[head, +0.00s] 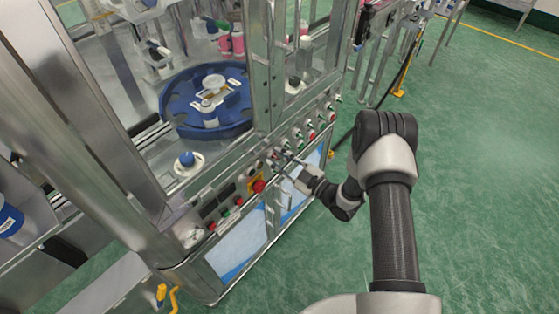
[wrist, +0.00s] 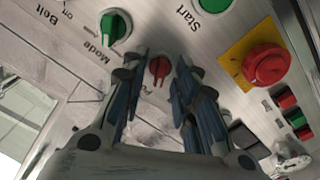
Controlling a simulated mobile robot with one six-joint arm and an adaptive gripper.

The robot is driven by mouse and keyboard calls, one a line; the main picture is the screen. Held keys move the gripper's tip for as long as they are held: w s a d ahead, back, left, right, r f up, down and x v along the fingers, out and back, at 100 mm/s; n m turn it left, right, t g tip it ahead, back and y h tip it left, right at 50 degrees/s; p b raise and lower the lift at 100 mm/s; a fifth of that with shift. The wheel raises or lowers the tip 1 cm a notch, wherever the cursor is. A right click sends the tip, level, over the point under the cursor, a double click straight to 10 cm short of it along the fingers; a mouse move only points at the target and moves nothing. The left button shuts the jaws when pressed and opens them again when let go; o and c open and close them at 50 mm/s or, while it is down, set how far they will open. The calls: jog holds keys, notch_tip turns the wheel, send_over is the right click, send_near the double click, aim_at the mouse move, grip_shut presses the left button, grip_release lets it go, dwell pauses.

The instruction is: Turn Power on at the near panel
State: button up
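A red rotary knob (wrist: 159,69) sits on the metal panel between the two fingertips of my gripper (wrist: 160,64) in the wrist view. The fingers are open, one on each side of the knob; I cannot tell whether either touches it. The knob's label is mostly covered by the fingers, so the word Power is not readable. In the head view my gripper (head: 284,161) is at the sloped front panel (head: 222,197) of the machine, and the red knob is too small to make out there.
Close by are a green Mode knob (wrist: 115,25), a green Start button (wrist: 213,4) and a red mushroom button (wrist: 265,63) on a yellow plate. Several small red and green buttons (wrist: 291,114) lie to the right. A blue rotary table (head: 178,113) is behind the frame.

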jog(key=shift+c, duration=0.5)
grip_shut()
